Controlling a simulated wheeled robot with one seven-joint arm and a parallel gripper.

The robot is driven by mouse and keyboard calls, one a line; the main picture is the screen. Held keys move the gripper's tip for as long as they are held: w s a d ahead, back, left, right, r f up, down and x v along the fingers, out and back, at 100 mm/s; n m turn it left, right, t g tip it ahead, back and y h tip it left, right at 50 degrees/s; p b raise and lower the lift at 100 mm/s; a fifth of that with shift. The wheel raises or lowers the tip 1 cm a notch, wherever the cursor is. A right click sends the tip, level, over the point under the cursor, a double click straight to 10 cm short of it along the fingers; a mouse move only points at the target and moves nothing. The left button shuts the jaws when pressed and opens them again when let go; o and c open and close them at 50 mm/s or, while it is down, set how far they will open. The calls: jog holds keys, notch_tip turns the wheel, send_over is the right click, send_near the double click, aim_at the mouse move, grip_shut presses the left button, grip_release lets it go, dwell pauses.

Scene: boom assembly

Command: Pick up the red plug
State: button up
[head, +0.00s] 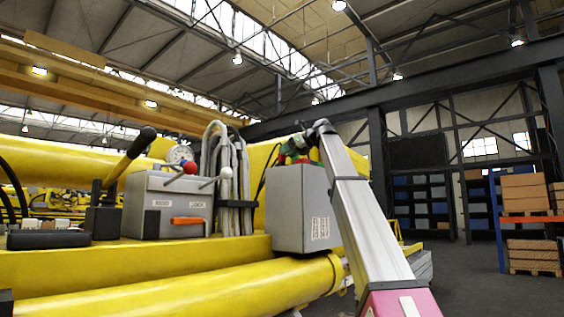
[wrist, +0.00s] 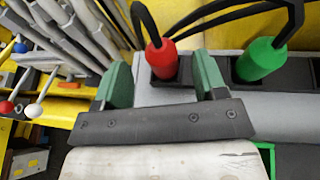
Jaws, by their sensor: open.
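The red plug (wrist: 161,60) stands upright in a dark socket, with a black cable looping from its top. My gripper (wrist: 160,77) is open; its two green fingers stand to the left and right of the plug, apart from it. The plug appears between the fingers and slightly beyond them; whether it lies fully within their depth I cannot tell. In the head view my gripper (head: 297,146) is over the top of a grey box (head: 300,208). There the plug is small and partly hidden by the gripper.
A green plug (wrist: 261,59) with a black cable stands in a socket to the right of the right finger. Grey hoses (wrist: 68,30) and levers with red and white knobs lie to the left. A grey control box (head: 165,205) sits on the yellow boom (head: 130,262).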

aim_at(282, 162)
jog(key=x, duration=0.3)
jog(key=shift+w+a, duration=0.2)
jog(key=shift+w, duration=0.05)
jog(key=c, duration=1)
jog(key=shift+r, duration=0.15)
